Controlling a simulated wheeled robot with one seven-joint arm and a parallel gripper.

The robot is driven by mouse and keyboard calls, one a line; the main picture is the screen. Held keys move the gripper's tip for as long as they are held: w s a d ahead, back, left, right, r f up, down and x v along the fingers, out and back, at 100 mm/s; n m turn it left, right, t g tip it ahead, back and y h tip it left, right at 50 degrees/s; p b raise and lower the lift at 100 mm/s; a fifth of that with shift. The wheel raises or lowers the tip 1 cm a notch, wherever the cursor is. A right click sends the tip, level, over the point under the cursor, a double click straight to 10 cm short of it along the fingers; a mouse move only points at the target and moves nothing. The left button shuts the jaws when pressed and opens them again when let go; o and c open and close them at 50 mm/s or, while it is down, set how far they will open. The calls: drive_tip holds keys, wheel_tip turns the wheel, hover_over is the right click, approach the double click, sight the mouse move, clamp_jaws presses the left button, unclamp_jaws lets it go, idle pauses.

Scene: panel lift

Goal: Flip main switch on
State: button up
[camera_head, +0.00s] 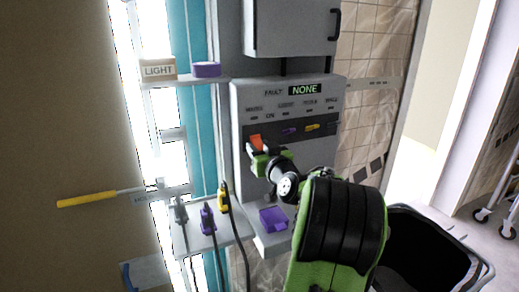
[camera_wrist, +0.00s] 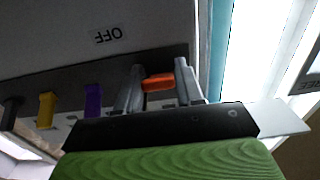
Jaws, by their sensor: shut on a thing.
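The main switch has an orange-red lever (camera_head: 255,142), at the left end of the dark switch strip on the grey panel (camera_head: 240,107). An "ON" label stands above the strip. My gripper (camera_head: 256,156) is at the lever. In the wrist view the orange lever (camera_wrist: 158,82) sits between the two grey fingers of my gripper (camera_wrist: 159,88), which are closed on it. An "OFF" label shows upside down in the wrist view. In the head view my gripper and arm hide the panel below the lever.
Purple (camera_head: 289,130) and yellow (camera_head: 312,127) levers sit right of the main switch. A grey cabinet (camera_head: 290,25) hangs above. A shelf with a "LIGHT" block (camera_head: 158,69) and a purple block (camera_head: 206,69) is upper left. Plugs with cables and a yellow-handled tool (camera_head: 87,199) are lower left.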

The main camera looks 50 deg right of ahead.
sight(257, 141)
drive_tip(key=shift+s+a+r+g+y+p, duration=0.1)
drive_tip(key=shift+r+g+y+p, duration=0.9)
drive_tip(key=shift+p, duration=2)
drive_tip(key=g+p, duration=0.1)
drive_tip(key=p, duration=0.2)
drive_tip(key=r+g+y+p, duration=0.1)
drive_tip(key=g+p, duration=0.1)
drive_tip(key=p, duration=0.2)
drive_tip(key=shift+r+p, duration=0.1)
drive_tip(key=shift+p, duration=0.2)
drive_tip(key=g+p, duration=0.1)
drive_tip(key=p, duration=0.2)
drive_tip(key=g+y+p, duration=0.1)
drive_tip(key=p, duration=0.2)
drive_tip(key=r+g+y+p, duration=0.1)
drive_tip(key=p, duration=0.2)
drive_tip(key=shift+g, duration=0.4)
drive_tip(key=g+y+p, duration=0.1)
drive_tip(key=p, duration=0.2)
drive_tip(key=shift+w+d, duration=0.2)
drive_tip(key=shift+g+p, duration=0.3)
drive_tip(key=shift+p, duration=0.1)
drive_tip(key=o, duration=1)
drive_tip(key=shift+f, duration=0.1)
drive_tip(key=shift+c, duration=0.2)
